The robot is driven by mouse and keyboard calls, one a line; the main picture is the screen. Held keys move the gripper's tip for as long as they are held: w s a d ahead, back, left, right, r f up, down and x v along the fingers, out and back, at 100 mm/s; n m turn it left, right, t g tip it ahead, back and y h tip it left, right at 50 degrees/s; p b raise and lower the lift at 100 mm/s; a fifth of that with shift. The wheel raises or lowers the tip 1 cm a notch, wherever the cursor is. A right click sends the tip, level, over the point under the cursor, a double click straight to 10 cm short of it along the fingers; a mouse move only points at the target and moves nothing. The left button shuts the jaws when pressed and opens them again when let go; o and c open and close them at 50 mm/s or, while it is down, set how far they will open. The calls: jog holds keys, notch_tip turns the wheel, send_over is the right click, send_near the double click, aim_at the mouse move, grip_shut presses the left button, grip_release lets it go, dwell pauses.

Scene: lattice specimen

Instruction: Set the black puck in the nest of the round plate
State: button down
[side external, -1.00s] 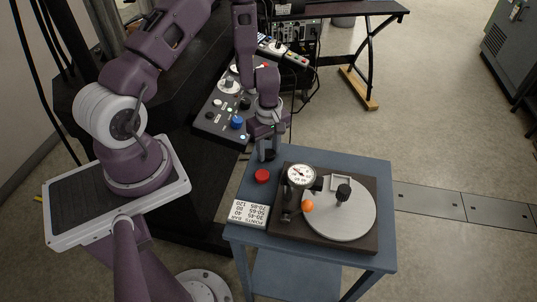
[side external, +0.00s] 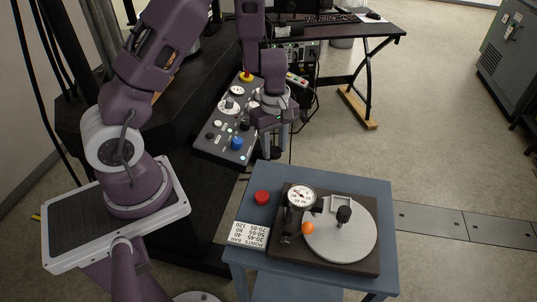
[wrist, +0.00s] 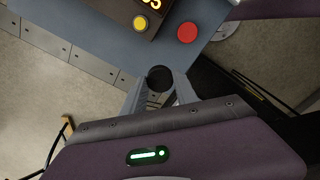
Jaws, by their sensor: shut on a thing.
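My gripper (side external: 272,150) is shut on the black puck (wrist: 160,74), which sits between the fingertips in the wrist view. In the side view, my gripper hangs just beyond the far left edge of the blue table, and the puck (side external: 275,154) shows small and dark at its tips. The round plate (side external: 325,248) is a light grey disc on a dark base, to the right of and nearer than my gripper. It carries a black knob (side external: 343,214) and a small upright grey bracket (side external: 337,201). I cannot clearly make out the nest.
A dial gauge (side external: 300,196) and an orange ball (side external: 307,228) stand at the plate's left. A red round piece (side external: 262,197) and a white printed card (side external: 250,235) lie on the blue table (side external: 366,172). A control panel (side external: 215,148) with knobs stands behind left.

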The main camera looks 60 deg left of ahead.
jog(key=w+d+m, duration=0.2)
jog(key=d, duration=0.4)
jog(key=w+d+m, duration=0.1)
jog(key=w+d, duration=0.2)
jog(key=d, duration=0.4)
jog(key=w+d+m, duration=0.2)
jog(key=w+d, duration=0.1)
jog(key=d, duration=0.3)
jog(key=shift+d+r+m, duration=0.25)
jog(key=shift+r+m, duration=0.05)
jog(key=shift+d+f, duration=0.15)
jog(key=shift+f, duration=2.4)
jog(key=c, duration=1.5)
grip_release()
grip_shut()
